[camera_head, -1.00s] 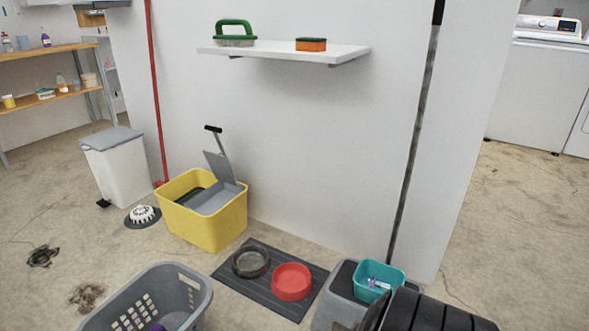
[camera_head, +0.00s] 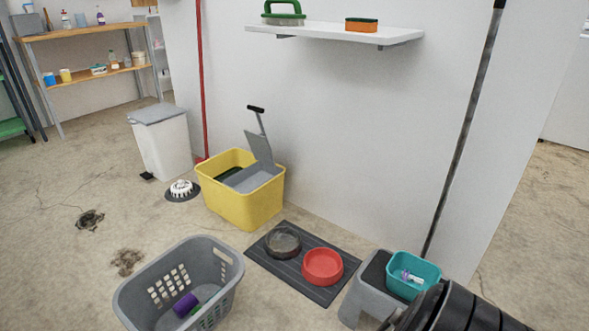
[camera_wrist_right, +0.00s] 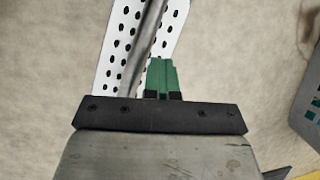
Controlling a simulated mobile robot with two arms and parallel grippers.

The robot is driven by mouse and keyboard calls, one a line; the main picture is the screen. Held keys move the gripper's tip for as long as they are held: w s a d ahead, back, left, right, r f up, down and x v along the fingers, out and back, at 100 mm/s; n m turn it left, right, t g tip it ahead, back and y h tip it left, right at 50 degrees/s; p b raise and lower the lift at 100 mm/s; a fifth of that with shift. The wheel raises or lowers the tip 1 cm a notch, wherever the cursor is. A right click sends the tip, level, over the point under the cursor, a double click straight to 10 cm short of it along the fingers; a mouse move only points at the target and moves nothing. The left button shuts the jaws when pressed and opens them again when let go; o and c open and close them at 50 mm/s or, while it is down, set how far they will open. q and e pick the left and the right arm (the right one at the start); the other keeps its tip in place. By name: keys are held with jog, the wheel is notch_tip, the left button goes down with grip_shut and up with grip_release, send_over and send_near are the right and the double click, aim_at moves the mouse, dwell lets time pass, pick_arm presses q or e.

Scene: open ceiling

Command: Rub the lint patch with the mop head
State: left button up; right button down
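Two patches of debris lie on the concrete floor, a brown one (camera_head: 127,261) and a darker one (camera_head: 90,220); which is the lint patch I cannot tell. A red pole (camera_head: 201,80) leans on the wall behind the yellow bucket. A dark grey pole (camera_head: 465,130) leans at the wall's right end. No mop head is clearly recognisable. My left gripper is out of view.
A grey laundry basket (camera_head: 220,262), yellow bucket (camera_head: 240,205), bowl mat (camera_head: 300,285) and grey stool (camera_head: 362,290) with a teal tub (camera_head: 415,268) stand along the front. A white bin (camera_head: 160,145) is behind. The left floor is largely open.

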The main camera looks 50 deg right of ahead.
jog(key=shift+w, duration=0.25)
